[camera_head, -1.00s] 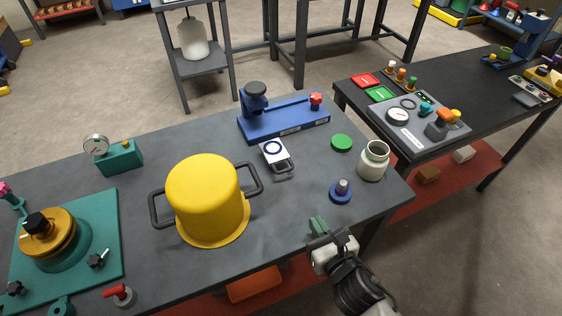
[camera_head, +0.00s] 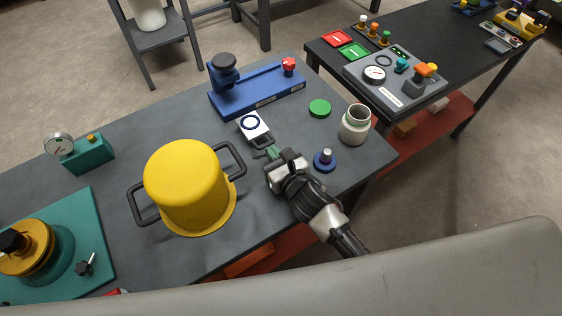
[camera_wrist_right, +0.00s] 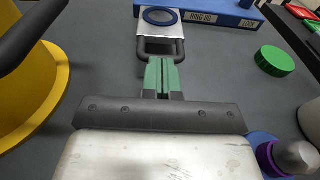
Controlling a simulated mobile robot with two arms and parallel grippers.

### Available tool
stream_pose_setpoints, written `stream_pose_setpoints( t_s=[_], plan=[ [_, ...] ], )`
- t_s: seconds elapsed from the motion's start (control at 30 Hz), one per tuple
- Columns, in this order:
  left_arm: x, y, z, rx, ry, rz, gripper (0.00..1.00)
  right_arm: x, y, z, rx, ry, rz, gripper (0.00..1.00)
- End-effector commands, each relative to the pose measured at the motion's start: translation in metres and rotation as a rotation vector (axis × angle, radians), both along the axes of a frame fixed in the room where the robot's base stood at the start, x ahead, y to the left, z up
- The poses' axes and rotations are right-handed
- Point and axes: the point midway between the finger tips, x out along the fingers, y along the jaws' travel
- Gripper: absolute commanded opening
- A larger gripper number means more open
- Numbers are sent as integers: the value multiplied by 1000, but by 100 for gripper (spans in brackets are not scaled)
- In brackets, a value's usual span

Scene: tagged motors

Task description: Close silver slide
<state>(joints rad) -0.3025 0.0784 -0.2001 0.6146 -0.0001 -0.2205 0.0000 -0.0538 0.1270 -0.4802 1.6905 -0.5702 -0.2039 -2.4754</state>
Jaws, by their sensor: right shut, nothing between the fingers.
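The silver slide (camera_head: 252,125) is a small silver plate with a blue ring on top and a dark loop handle (camera_head: 262,143) at its near end. It sticks out from the front of the blue fixture (camera_head: 258,90). In the right wrist view the slide (camera_wrist_right: 172,30) is at the top centre, with its handle (camera_wrist_right: 161,47) towards me. My right gripper (camera_head: 268,153) has green fingers pressed together and empty. Its fingertips (camera_wrist_right: 161,64) are right at the handle's near bar; I cannot tell if they touch. My left gripper is not in view.
A yellow pot (camera_head: 187,185) with dark handles stands left of my right gripper. To the right are a blue knob piece (camera_head: 325,161), a white jar (camera_head: 355,125) and a green disc (camera_head: 319,108). The table's front edge runs below my right arm.

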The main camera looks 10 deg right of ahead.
Motion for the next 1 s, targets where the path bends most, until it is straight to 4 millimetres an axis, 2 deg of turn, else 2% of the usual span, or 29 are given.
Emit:
stream_pose_setpoints(
  t_s=[0.13,0.43,0.53,1.0],
  plan=[
    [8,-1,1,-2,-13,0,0,6,2,-1,0,1,0,0],
    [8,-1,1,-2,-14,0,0,6,2,-1,0,0,0,0],
    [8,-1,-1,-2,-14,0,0,12,5,-1,1,-2,1,0],
    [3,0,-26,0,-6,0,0,107,44,-3,-1,-3,2,0]
  ],
)
